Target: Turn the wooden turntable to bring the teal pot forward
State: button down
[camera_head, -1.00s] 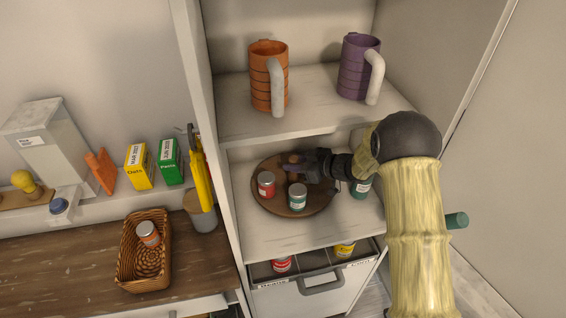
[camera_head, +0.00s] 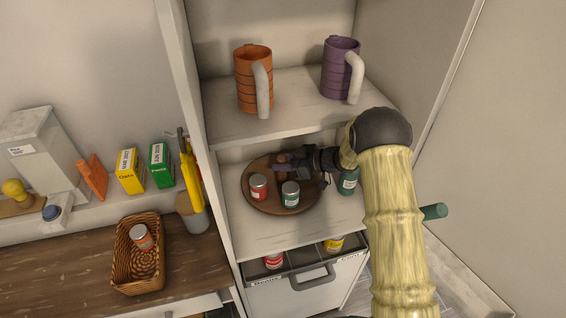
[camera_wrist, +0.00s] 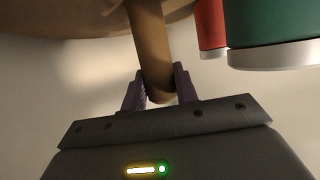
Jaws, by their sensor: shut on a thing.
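The round wooden turntable (camera_head: 251,200) sits on the middle shelf of the rack. A teal pot (camera_head: 290,194) with a pale label stands near its front. A red pot (camera_head: 258,187) stands to the left of it. In the wrist view the teal pot (camera_wrist: 275,35) and red pot (camera_wrist: 209,25) show at the upper right. My gripper (camera_head: 283,162) reaches in from the right over the turntable. In the wrist view my gripper (camera_wrist: 158,92) is shut on a brown wooden peg (camera_wrist: 150,45) at the turntable, a finger on each side.
A second teal container (camera_head: 348,181) stands right of the turntable, close by my arm. Orange (camera_head: 250,85) and purple (camera_head: 338,72) mugs stand on the shelf above. Below is an open drawer (camera_head: 300,278) with cans. A wicker basket (camera_head: 128,285) with a can is at left.

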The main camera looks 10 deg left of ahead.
jog(key=shift+w+d+r, duration=0.1)
jog(key=shift+w+d, duration=0.05)
jog(key=shift+w, duration=0.1)
jog(key=c, duration=1.1)
grip_release()
jog(key=shift+s, duration=0.1)
jog(key=shift+d, duration=0.35)
jog(key=b+v, duration=0.2)
jog(key=v, duration=0.4)
jog(key=shift+s+d+r, duration=0.1)
jog(key=shift+d+r, duration=0.05)
jog(key=shift+d, duration=0.05)
jog(key=shift+d, duration=0.1)
